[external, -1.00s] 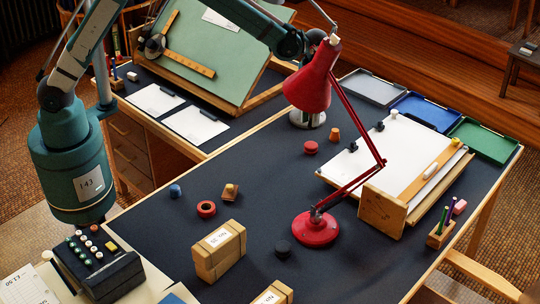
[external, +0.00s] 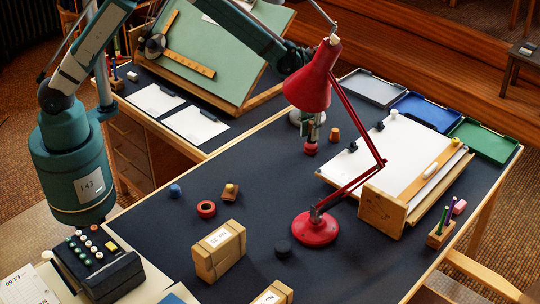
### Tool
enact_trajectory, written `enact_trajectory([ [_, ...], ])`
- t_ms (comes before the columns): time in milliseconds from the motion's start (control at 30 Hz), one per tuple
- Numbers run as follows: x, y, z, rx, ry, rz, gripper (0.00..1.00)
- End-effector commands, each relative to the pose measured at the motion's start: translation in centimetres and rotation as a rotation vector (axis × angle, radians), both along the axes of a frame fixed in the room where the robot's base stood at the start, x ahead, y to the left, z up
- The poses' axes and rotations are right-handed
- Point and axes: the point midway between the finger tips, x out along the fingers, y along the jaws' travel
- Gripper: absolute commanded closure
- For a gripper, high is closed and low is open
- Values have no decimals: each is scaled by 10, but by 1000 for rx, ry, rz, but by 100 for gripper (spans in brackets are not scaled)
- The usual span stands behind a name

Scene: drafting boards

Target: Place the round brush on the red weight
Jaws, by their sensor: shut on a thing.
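The red weight (external: 310,149) is a small squat red piece on the dark table top, just below the red lamp's head. My gripper (external: 312,137) points down directly above it, with its upper part behind the lamp head. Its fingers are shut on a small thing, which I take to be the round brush. That thing is mostly hidden between the fingers, and its shape is not clear. The fingertips are very close to the top of the weight. I cannot tell whether the held thing touches it.
The red lamp (external: 316,229) stands close in front, its arm and head near my gripper. A small orange-brown piece (external: 334,134) stands just right of the weight. A drawing board with paper (external: 372,160) lies further right. The table left of the weight is clear.

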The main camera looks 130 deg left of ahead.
Motion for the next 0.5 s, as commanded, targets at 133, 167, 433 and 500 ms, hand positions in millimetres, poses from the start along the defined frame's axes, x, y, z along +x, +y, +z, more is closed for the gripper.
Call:
enact_trajectory([
  [133,0,0,-9,0,0,0,95],
  [167,0,0,-9,0,0,0,95],
  [433,0,0,-9,0,0,0,95],
  [500,0,0,-11,0,0,0,95],
])
